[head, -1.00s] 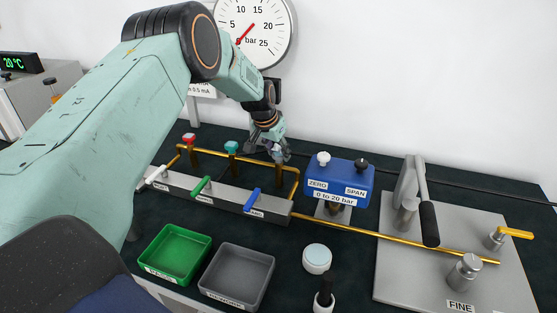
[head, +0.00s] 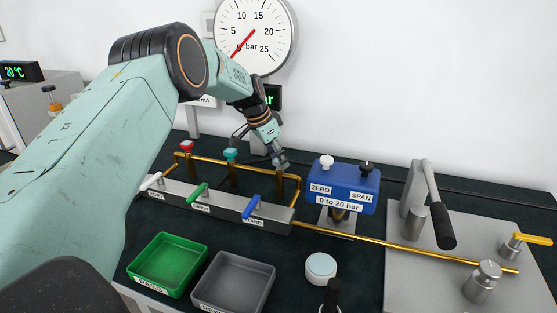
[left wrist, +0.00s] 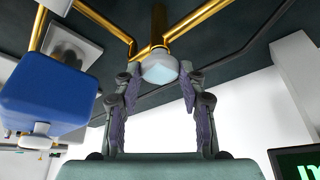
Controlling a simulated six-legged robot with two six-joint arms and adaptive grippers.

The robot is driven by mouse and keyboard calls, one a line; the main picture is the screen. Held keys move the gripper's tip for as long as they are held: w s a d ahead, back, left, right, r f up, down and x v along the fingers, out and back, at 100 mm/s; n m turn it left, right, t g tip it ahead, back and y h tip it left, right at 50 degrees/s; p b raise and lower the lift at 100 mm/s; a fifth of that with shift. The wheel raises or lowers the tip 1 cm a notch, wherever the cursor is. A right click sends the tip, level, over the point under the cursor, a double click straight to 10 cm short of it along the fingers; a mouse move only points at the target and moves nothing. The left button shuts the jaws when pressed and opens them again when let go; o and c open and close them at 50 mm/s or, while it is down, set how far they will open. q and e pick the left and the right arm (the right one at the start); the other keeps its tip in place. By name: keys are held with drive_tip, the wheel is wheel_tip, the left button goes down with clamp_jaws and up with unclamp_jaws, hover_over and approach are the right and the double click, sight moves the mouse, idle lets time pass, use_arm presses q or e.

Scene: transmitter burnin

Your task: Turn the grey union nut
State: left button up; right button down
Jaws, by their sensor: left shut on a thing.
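The grey union nut (left wrist: 160,67) shows in the left wrist view as a pale grey cap with a light bluish face, on the brass piping. My left gripper (left wrist: 162,77) is shut on it, with one finger at each side. In the head view my left gripper (head: 280,162) reaches down to the back end of the brass pipe, just left of the blue transmitter (head: 343,187). The nut is mostly hidden behind the fingers there. My right gripper is not in view.
A manifold (head: 220,206) with white, green and blue levers lies in front of the pipe. Green (head: 158,287) and grey (head: 207,295) trays stand nearer. A hand pump plate (head: 400,285) is at right. A round gauge (head: 253,37) hangs behind.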

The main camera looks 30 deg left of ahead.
use_arm(q)
drive_tip(key=shift+a, duration=0.1)
idle(0.7)
drive_tip(key=o, duration=0.8)
drive_tip(key=shift+c, duration=0.2)
drive_tip(key=o, duration=0.4)
drive_tip(key=shift+s+r, duration=0.15)
drive_tip(key=shift+s, duration=0.1)
drive_tip(key=shift+c, duration=0.2)
drive_tip(key=shift+w, duration=0.1)
drive_tip(key=shift+w, duration=0.15)
drive_tip(key=v, duration=1.2)
drive_tip(key=shift+o, duration=0.2)
